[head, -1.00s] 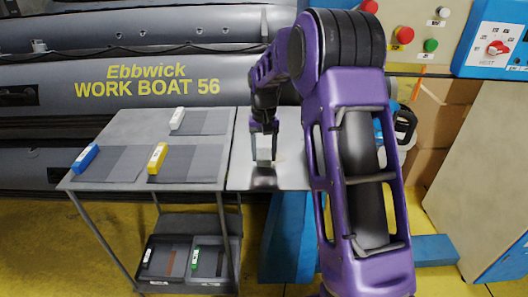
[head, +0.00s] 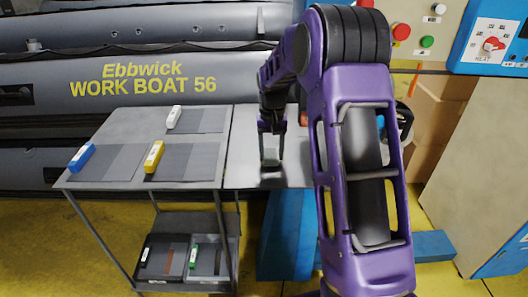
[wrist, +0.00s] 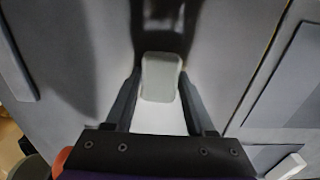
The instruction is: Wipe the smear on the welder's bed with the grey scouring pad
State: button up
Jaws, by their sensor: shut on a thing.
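My gripper (head: 271,148) is shut on the grey scouring pad (wrist: 160,82), a pale rounded block between its two fingers. The pad is held low over the shiny grey welder's bed (head: 240,165), right of the striped table. I cannot tell whether it touches the bed. In the wrist view, a dark patch (wrist: 165,28) lies on the bed just beyond the pad. It may be the smear or a reflection of my gripper; I cannot tell. My arm hides the right part of the bed in the head view.
A grey table (head: 130,130) left of the bed holds white, blue and yellow-handled blocks on dark panels. Bins (head: 212,262) sit on its lower shelf. An inflatable boat (head: 60,95) lies behind. A control panel (head: 495,45) is at upper right.

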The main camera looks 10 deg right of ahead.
aim_at(286, 159)
jog(key=shift+s+d+f, duration=0.1)
jog(key=shift+s+d, duration=0.15)
jog(key=shift+d, duration=0.95)
jog(key=shift+s+d, duration=0.2)
jog(key=shift+d, duration=0.95)
jog(key=shift+w+a+p, duration=0.25)
jog(key=shift+a, duration=1)
jog(key=shift+w+a+p, duration=0.25)
jog(key=shift+a, duration=1.05)
jog(key=shift+w+a+p, duration=0.25)
jog(key=shift+a, duration=1)
jog(key=shift+w+d+p, duration=0.15)
jog(key=shift+w+p, duration=0.15)
jog(key=shift+w, duration=0.3)
jog(key=shift+s+d+f, duration=0.1)
jog(key=shift+s+d, duration=0.15)
jog(key=shift+d, duration=0.95)
jog(key=shift+s+d+r, duration=0.1)
jog(key=shift+s+d, duration=0.15)
jog(key=shift+d, duration=1)
jog(key=shift+s+d+f, duration=0.1)
jog(key=shift+s+d, duration=0.15)
jog(key=shift+d, duration=0.95)
jog(key=shift+d+p, duration=0.1)
jog(key=shift+p, duration=0.2)
